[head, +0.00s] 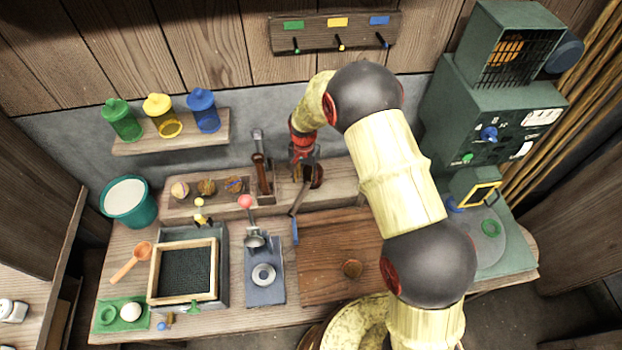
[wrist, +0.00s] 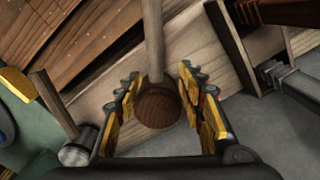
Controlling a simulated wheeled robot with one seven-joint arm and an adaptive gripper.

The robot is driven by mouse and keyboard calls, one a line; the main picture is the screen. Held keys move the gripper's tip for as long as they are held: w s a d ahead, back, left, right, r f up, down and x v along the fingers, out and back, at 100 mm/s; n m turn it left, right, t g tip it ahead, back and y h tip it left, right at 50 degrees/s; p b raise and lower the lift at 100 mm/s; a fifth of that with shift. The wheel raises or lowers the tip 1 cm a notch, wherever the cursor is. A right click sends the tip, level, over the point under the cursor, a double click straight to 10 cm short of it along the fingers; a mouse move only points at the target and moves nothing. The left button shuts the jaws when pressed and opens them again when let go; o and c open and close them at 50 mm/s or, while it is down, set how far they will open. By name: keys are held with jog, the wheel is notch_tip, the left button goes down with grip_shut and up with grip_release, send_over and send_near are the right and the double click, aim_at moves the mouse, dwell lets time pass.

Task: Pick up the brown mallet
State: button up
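The brown mallet has a dark brown round wooden head (wrist: 158,106) and a paler handle (wrist: 153,40) running up to the top edge of the wrist view. My gripper (wrist: 160,103) is open, with its yellow-padded fingers on either side of the head. A gap shows on the left; the right finger is very near the head, and I cannot tell whether it touches. In the head view my gripper (head: 303,162) is over the wooden rack at the back of the bench, and a brown head (head: 316,176) shows beside it, partly hidden.
A brown-handled tool (head: 263,178) stands in the rack just left of my gripper. In the wrist view a metal-headed tool (wrist: 77,148) lies close to the left finger. A wooden board (head: 330,240) lies in front. A green machine (head: 490,120) stands at right.

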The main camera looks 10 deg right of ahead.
aim_at(306, 186)
jog(key=f, duration=0.6)
jog(key=shift+s+b, duration=0.3)
jog(key=shift+s, duration=0.1)
jog(key=shift+d, duration=0.1)
jog(key=shift+c, duration=1)
jog(key=c, duration=0.7)
grip_shut()
